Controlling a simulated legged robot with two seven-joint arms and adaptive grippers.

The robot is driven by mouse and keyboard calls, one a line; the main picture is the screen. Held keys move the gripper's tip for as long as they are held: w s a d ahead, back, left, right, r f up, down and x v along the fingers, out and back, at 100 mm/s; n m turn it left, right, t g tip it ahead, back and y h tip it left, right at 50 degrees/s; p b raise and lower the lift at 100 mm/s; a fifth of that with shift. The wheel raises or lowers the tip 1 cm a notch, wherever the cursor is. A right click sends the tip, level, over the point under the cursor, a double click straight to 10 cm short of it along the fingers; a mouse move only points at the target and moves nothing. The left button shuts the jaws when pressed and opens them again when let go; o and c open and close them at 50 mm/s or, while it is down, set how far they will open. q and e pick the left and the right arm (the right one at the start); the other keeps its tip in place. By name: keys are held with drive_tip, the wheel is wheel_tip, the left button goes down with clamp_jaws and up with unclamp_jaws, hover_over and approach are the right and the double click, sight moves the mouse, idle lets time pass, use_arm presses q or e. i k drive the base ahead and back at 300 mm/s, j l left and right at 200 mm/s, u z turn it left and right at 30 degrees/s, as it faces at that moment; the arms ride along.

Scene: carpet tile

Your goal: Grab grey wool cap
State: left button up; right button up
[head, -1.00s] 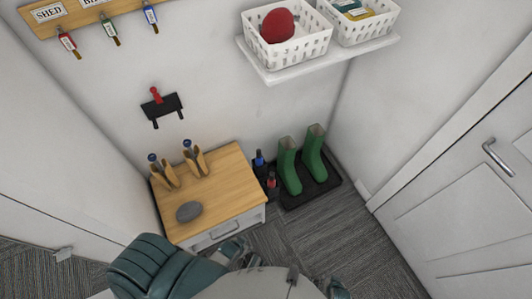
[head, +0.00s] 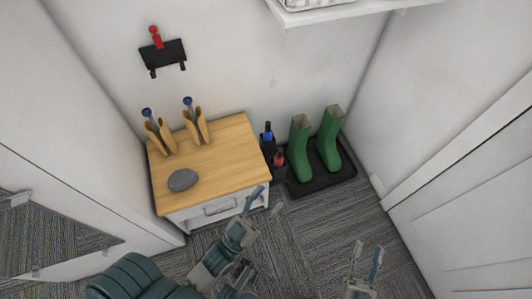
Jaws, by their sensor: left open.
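The grey wool cap (head: 183,180) is a small rounded dark grey lump lying on the front left of the wooden top of a low cabinet (head: 232,152). My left gripper (head: 268,199) is open and empty, in front of the cabinet's right corner, to the right of the cap and clear of it. My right gripper (head: 368,247) is further right above the carpet, with its two fingers apart and nothing between them.
Two tan holders (head: 197,126) with blue-topped items stand at the back of the cabinet. Green boots (head: 301,150) stand on a black tray (head: 321,184), beside dark bottles (head: 267,139). A shelf (head: 330,14) juts from the wall above. Carpet (head: 315,228) is free in front.

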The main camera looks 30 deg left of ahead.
sight(181, 181)
drive_tip(key=u, duration=1.85)
drive_tip(key=l, duration=0.6)
drive_tip(key=i+l, duration=0.15)
drive_tip(key=l, duration=1.05)
drive_tip(key=i+z, duration=0.05)
